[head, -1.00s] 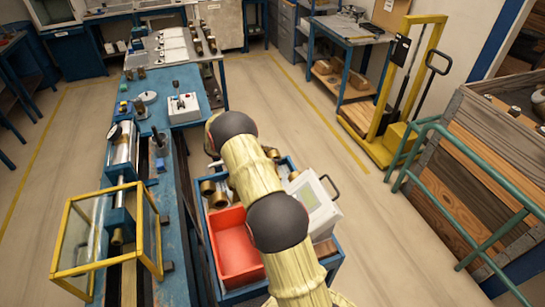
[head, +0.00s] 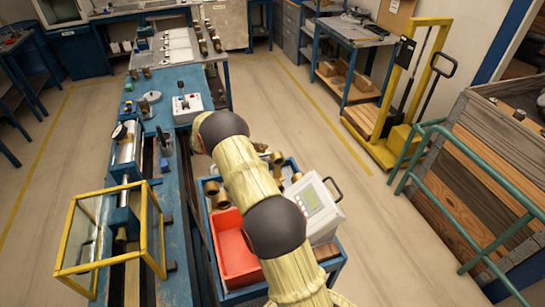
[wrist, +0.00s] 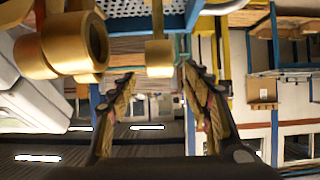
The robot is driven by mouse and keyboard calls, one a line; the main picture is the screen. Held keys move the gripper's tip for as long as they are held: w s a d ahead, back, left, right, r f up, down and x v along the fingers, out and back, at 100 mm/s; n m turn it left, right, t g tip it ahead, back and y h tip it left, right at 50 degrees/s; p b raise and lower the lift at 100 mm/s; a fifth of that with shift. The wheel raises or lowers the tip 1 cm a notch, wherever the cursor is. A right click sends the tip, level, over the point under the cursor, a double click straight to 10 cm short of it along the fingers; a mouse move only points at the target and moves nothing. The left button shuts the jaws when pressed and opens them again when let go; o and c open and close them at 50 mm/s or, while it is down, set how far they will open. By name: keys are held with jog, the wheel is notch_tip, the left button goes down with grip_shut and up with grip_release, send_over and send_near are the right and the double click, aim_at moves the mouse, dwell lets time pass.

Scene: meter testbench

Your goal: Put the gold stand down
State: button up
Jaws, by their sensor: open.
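My gripper (wrist: 158,78) is open in the wrist view, its two fingers spread apart. A small gold-coloured piece (wrist: 159,52) shows beyond and between the fingertips; I cannot tell whether it is the gold stand. Larger gold cylindrical pieces (wrist: 70,47) show at the upper left of that view, apart from the fingers. In the head view my arm hides the gripper. Brass pieces (head: 277,158) stand right of the arm in the blue cart, and others (head: 212,189) show left of it. Which of them is the stand is unclear.
The blue cart (head: 338,263) also holds a red bin (head: 235,256) and a white meter box (head: 320,208). A long blue bench (head: 180,82) with a yellow-framed glass guard (head: 154,222) stands left. A green rail (head: 462,213) stands right. Floor between is clear.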

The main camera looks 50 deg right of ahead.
jog(key=w+a+r+n+t+h, duration=0.1)
jog(key=w+a+r+n+t, duration=0.25)
jog(key=w+r+t, duration=0.6)
jog(key=w+a+r+n+t+h, duration=0.15)
jog(key=w+a+r, duration=0.45)
jog(key=r, duration=0.9)
jog(key=a+r+n+t+y, duration=0.8)
jog(key=a+r, duration=0.7)
jog(key=a, duration=0.2)
jog(key=s+a+n+g+y, duration=0.1)
jog(key=s+a+n+y, duration=0.55)
jog(key=s+a, duration=1)
jog(key=s+f+n+g, duration=0.1)
jog(key=s+f+g, duration=0.1)
jog(key=s, duration=0.7)
jog(key=s+f+n+g+h, duration=0.1)
jog(key=s+f+n+g, duration=0.1)
jog(key=s+f, duration=0.3)
jog(key=s+d+f+n+g, duration=0.1)
jog(key=s+f, duration=0.3)
jog(key=s, duration=1)
jog(key=shift+f+g, duration=0.25)
jog(key=shift+g, duration=0.45)
jog(key=shift+s+f, duration=0.1)
